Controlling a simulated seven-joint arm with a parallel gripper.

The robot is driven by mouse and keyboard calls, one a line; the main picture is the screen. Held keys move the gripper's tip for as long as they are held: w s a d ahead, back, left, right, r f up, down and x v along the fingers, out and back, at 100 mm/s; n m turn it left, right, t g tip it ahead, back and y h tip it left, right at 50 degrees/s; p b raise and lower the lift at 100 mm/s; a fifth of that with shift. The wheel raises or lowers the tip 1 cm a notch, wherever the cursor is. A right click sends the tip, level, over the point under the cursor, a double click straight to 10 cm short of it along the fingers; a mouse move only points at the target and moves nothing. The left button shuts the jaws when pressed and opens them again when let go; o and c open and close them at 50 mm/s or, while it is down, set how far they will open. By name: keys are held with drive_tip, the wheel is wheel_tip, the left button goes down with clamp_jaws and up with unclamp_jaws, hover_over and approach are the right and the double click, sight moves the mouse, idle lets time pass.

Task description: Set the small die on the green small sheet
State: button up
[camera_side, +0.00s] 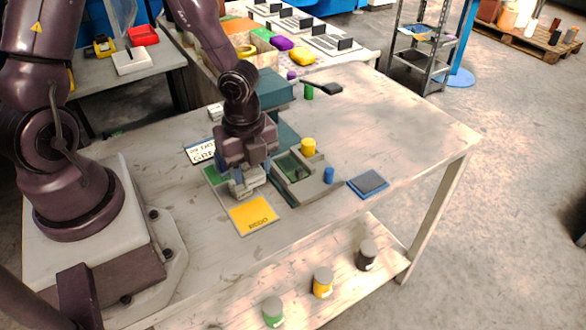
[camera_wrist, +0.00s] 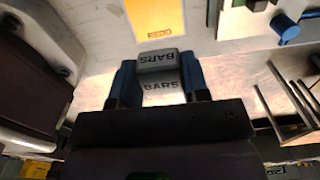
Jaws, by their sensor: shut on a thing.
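My gripper (camera_side: 248,180) points down over the near left part of the table and is shut on a light grey die (camera_wrist: 160,84). The die reads BARS on two faces in the wrist view, between the two blue fingers. The green small sheet (camera_side: 212,174) lies flat on the table, just left of my gripper and partly hidden by it. In the side view the die is low over the sheets' area; I cannot tell whether it touches anything below.
A yellow sheet (camera_side: 253,215) marked REDO lies just in front of my gripper. A dark blue pad (camera_side: 368,184) lies farther right. The table's right side is clear.

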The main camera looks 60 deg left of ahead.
drive_tip(key=shift+s+a+n, duration=0.1)
drive_tip(key=shift+n, duration=0.5)
drive_tip(key=shift+a+r+n, duration=0.1)
drive_tip(key=shift+r+n, duration=0.05)
drive_tip(key=shift+n, duration=0.75)
drive_tip(key=w+r+n, duration=0.8)
drive_tip(key=w+n, duration=0.1)
drive_tip(key=n, duration=0.6)
drive_tip(key=shift+a, duration=0.45)
